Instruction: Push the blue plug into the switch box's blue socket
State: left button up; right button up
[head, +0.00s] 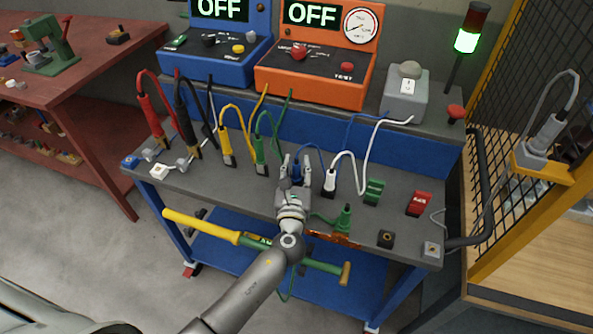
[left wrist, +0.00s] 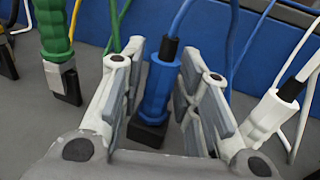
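The blue plug (left wrist: 157,90) stands upright on a black base on the grey bench top, its blue cable rising from its top. My left gripper (head: 295,163) reaches over the bench with its fingers on either side of the plug. In the left wrist view, gaps show between the fingers and the plug, so the gripper is open around it. In the head view the blue plug (head: 297,171) is partly hidden by the fingers. A grey box with a white rocker switch (head: 406,97) sits on the raised shelf; I cannot make out a blue socket on it. My right gripper is not in view.
A green plug (head: 260,155) and a white plug (head: 330,182) stand close on either side. Yellow, black and red plugs stand further left, with loose cables behind. Blue (head: 215,65) and orange (head: 315,82) consoles reading OFF stand on the shelf. A yellow-framed mesh fence bounds the right.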

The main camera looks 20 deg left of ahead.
aim_at(297, 163)
pick_arm(q)
grip_shut()
jog(key=shift+r, duration=0.1)
jog(key=shift+r, duration=0.5)
notch_tip(297, 163, up, 2)
jog(key=shift+r+p, duration=0.25)
jog(key=shift+p, duration=0.35)
jog(key=s+d+r+p, duration=0.1)
jog(key=s+d+r, duration=0.4)
jog(key=s+r, duration=0.4)
jog(key=s, duration=0.4)
jog(key=shift+r, duration=0.2)
